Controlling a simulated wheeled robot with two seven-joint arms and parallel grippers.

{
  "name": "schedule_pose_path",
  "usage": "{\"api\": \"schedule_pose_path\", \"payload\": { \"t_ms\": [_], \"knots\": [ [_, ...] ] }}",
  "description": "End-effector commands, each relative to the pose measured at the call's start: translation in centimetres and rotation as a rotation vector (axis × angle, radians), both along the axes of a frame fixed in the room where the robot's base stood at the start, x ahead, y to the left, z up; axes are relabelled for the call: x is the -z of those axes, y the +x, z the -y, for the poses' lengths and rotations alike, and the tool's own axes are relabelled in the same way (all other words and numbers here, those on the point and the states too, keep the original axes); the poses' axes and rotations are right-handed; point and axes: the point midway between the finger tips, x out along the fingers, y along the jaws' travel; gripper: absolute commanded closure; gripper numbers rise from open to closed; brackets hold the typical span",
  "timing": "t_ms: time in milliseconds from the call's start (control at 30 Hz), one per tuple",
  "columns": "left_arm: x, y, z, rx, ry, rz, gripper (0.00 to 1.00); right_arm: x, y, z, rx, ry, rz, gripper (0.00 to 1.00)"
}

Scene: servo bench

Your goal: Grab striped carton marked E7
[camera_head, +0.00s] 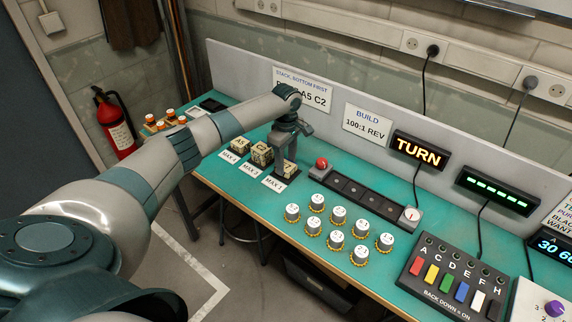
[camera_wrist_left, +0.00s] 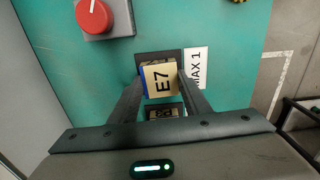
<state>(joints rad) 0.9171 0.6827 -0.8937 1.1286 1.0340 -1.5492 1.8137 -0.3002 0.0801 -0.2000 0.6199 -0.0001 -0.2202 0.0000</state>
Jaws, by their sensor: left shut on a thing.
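The carton marked E7 (camera_wrist_left: 160,79) is tan with a blue edge in the left wrist view. It sits over a dark pad with a MAX 1 label beside it. My left gripper (camera_wrist_left: 158,88) has its fingers on both sides of this carton and is shut on it. In the head view my left gripper (camera_head: 286,163) points down at the rightmost pad, and only part of the E7 carton (camera_head: 289,168) shows beneath it. Whether the carton touches the pad is not clear. My right gripper is out of view.
Two other cartons, one marked A5 (camera_head: 240,145) and a middle one (camera_head: 262,153), stand just left of the gripper. A red knob (camera_head: 321,164) and a dark strip (camera_head: 365,195) lie to the right. Several white knobs (camera_head: 336,240) stand in front.

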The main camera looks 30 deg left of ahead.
Motion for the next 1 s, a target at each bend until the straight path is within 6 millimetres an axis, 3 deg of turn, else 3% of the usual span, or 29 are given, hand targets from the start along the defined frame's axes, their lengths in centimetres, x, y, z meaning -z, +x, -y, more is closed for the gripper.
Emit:
{"api": "schedule_pose_path", "payload": {
  "t_ms": [267, 700, 1000],
  "knots": [
    [-3.4, 0.1, 0.1, 0.000, -0.001, 0.005, 0.80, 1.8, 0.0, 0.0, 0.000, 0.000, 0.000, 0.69],
    [-8.2, 0.4, 8.6, 0.003, -0.003, 0.004, 0.80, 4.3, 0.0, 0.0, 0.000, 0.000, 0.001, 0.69],
    [-10.1, 0.5, 11.4, -0.001, -0.001, 0.002, 0.80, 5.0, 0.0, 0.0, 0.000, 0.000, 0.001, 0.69]
  ]
}}
